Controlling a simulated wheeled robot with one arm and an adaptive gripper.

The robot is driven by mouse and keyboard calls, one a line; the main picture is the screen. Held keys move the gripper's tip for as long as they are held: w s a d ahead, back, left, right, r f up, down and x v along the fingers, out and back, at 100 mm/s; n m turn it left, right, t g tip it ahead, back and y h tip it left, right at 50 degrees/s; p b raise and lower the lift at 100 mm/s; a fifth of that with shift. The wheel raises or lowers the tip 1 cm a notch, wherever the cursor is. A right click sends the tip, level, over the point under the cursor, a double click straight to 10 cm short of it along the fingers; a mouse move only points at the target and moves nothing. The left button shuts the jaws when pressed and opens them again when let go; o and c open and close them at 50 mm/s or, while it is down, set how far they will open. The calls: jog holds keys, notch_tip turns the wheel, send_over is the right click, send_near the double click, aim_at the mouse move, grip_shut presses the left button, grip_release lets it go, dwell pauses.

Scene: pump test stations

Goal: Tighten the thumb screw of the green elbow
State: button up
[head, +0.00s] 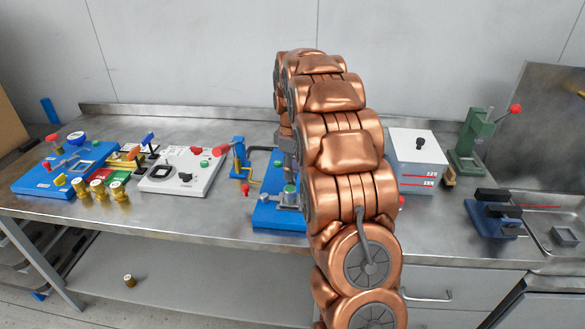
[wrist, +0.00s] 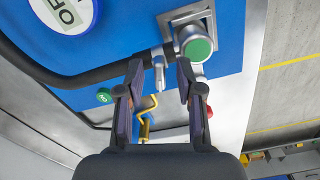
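In the wrist view, a metal elbow fitting with a round green cap (wrist: 197,48) sits on the blue station plate (wrist: 130,35), and a black hose runs to it from the left. A small silver screw-like part (wrist: 159,76) points down from the fitting toward me, in line with the gap between my fingers. My gripper (wrist: 158,78) is open, one finger each side of that gap; I cannot tell whether either touches the part. In the head view, the green-capped fitting (head: 290,188) stands on the blue station (head: 275,214), partly hidden by my arm.
A gauge (wrist: 65,12) is at the upper left of the wrist view, and a red knob (wrist: 209,111) is close to the right finger. A yellow bent tube (wrist: 150,104) lies beyond the fingers. A white panel station (head: 180,172) stands left, a white box (head: 417,160) right.

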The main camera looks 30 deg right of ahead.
jog(key=shift+c, duration=0.4)
grip_shut()
jog(key=shift+d, duration=0.1)
jog(key=shift+f+m+b, duration=0.1)
jog(key=shift+m+b, duration=1.05)
jog(key=shift+m, duration=0.25)
jog(key=m+b, duration=0.2)
jog(key=m, duration=0.2)
jog(key=shift+m, duration=0.3)
jog(key=m+b, duration=0.2)
jog(key=m, duration=0.1)
jog(key=shift+m, duration=0.3)
jog(key=shift+m+b, duration=0.55)
jog(key=shift+m, duration=1.25)
